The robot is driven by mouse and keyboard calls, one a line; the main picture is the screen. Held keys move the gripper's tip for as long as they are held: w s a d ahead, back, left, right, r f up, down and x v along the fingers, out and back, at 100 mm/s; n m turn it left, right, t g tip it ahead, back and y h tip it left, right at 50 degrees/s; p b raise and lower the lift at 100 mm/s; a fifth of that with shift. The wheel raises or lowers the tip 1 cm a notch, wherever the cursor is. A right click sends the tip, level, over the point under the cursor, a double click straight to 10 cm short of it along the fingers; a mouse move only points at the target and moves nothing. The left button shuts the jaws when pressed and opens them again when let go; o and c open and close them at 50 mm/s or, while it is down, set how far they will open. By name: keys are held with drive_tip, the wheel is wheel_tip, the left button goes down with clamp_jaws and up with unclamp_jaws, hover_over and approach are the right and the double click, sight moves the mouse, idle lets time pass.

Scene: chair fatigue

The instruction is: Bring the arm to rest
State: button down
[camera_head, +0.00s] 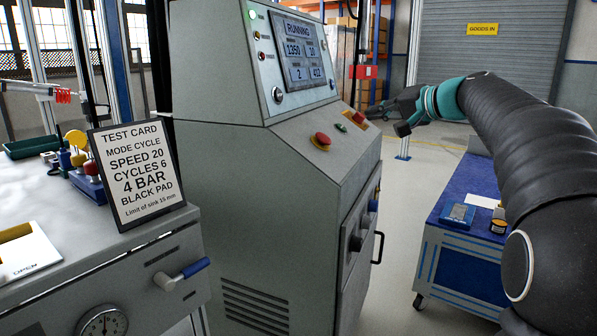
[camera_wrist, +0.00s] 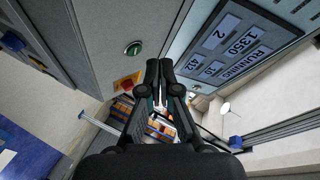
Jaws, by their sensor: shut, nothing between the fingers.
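My arm (camera_head: 535,145) reaches in from the right in the head view, raised above the blue cart. My gripper (camera_head: 388,110) is at its far end, near the far edge of the grey control cabinet's sloping panel. In the wrist view the two black fingers of my gripper (camera_wrist: 159,68) are together, with nothing between them. Whether the gripper touches the cabinet cannot be told, but it seems apart from it. The cabinet's screen (camera_head: 298,50) reads RUNNING, 1350, 10, 2 and 412.
The grey cabinet (camera_head: 225,190) has a red button (camera_head: 322,138) and a green button (camera_head: 342,128). A blue cart (camera_head: 455,250) stands below my arm. A test card (camera_head: 138,172) stands on the left bench. Open floor (camera_head: 405,215) lies between cabinet and cart.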

drive_tip(key=s+d+f+m+g+h, duration=0.15)
drive_tip(key=s+f, duration=0.25)
drive_tip(key=f, duration=0.5)
drive_tip(key=s+d+f+n+g+h, duration=0.1)
drive_tip(key=s+f+g+h, duration=0.15)
drive_tip(key=f, duration=0.55)
drive_tip(key=s+a+f+n+h+p, duration=0.1)
drive_tip(key=s+f+h, duration=0.1)
drive_tip(key=s, duration=0.9)
drive_tip(key=s+a+f+n+g+h+p, duration=0.1)
drive_tip(key=s+f, duration=0.3)
drive_tip(key=s, duration=0.7)
drive_tip(key=s+a+f+n+h+p, duration=0.2)
drive_tip(key=s+f+n, duration=0.1)
drive_tip(key=s, duration=0.8)
drive_tip(key=shift+a+f+g+h+p, duration=0.15)
drive_tip(key=shift+f+g+h+p, duration=0.2)
drive_tip(key=shift+f+g+h, duration=0.05)
